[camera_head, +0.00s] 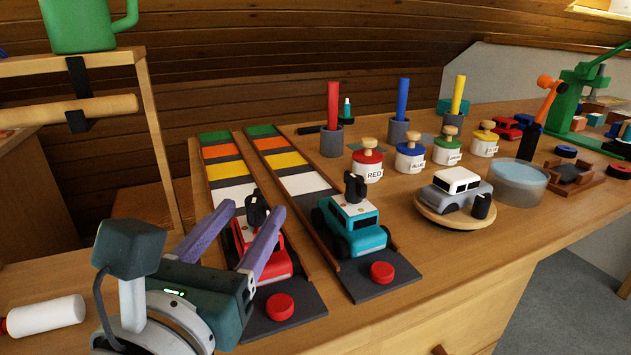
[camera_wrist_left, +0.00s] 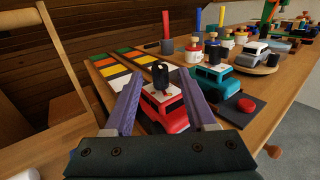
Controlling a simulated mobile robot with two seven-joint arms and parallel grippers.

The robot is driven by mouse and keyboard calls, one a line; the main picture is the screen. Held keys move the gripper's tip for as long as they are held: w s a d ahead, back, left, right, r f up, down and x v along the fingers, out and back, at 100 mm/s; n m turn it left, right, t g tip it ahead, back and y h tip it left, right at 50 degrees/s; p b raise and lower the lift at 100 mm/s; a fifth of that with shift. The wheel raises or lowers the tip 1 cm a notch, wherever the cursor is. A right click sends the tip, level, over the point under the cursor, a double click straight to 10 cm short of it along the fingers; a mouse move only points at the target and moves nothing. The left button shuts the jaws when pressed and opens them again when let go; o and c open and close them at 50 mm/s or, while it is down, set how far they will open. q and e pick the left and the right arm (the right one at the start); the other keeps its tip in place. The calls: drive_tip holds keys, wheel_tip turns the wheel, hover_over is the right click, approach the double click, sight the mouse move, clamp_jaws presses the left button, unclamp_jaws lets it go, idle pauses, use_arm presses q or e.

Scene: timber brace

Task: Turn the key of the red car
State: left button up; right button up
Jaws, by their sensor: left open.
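The red car (camera_head: 262,252) stands at the near end of the left striped track (camera_head: 229,186), with a red button (camera_head: 280,306) on the dark plate in front of it. A black key (camera_head: 257,209) stands up from the car's white roof. In the left wrist view the key (camera_wrist_left: 160,74) and red car (camera_wrist_left: 168,112) lie between my fingers. My left gripper (camera_head: 240,218) is open, its two purple fingers spread to either side of the key, apart from it as far as I can see. Part of the car is hidden behind the right finger. My right gripper is not in view.
A teal car (camera_head: 358,236) with its own black key stands close by on the right track. A grey car (camera_head: 457,190) sits on a round wooden stand. Labelled paint jars (camera_head: 367,168) are behind. A wooden rack with a green mug (camera_head: 85,25) stands left.

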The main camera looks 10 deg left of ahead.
use_arm(q)
drive_tip(key=w, duration=0.6)
drive_tip(key=shift+c, duration=0.3)
clamp_jaws()
